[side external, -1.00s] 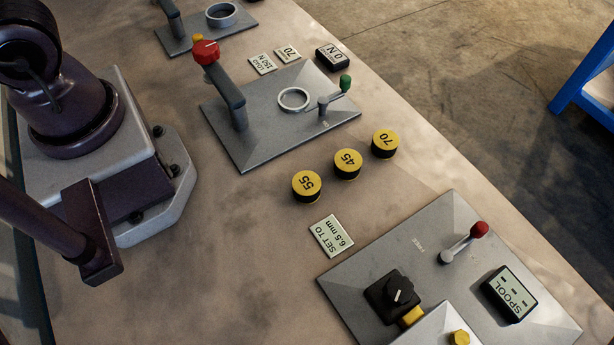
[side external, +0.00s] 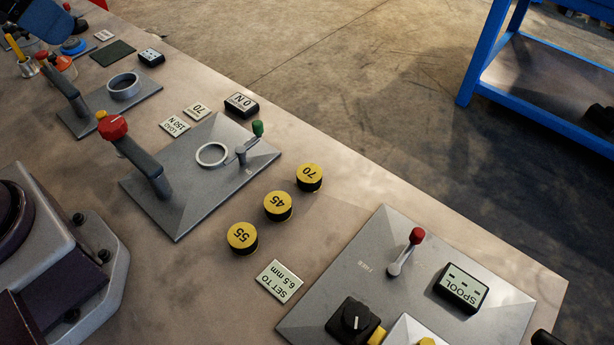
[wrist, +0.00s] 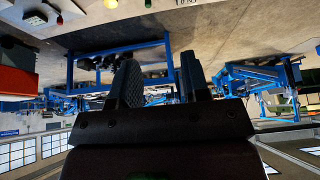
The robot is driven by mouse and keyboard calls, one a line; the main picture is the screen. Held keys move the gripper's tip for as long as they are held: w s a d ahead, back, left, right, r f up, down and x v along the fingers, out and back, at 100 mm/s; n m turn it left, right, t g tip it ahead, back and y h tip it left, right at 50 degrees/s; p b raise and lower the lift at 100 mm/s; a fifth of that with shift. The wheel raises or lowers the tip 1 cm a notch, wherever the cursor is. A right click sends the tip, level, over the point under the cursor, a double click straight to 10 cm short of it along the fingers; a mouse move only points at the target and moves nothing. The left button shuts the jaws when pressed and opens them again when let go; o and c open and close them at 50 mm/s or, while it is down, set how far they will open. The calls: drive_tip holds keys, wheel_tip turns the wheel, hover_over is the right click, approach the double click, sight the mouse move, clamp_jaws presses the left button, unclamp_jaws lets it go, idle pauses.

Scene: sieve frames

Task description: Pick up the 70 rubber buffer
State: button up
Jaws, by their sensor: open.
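The 70 rubber buffer (side external: 309,177) is a short black cylinder with a yellow top marked 70. It stands upright on the bench in the side external view, at the far end of a row with the 45 buffer (side external: 277,206) and the 55 buffer (side external: 242,238). My gripper (wrist: 160,82) shows only in the wrist view. Its two dark fingers are apart with nothing between them. It faces out over the floor and blue racks, and no buffer shows in that view.
A grey plate with a ring (side external: 212,154), a red-knobbed post and a green-tipped lever (side external: 257,129) stands behind the buffers. A second plate (side external: 370,262) with a red-tipped lever and spool display (side external: 461,287) lies to the right. A "SET TO 6.5 mm" card (side external: 279,282) lies nearby.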

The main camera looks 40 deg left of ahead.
drive_tip(key=o, duration=0.4)
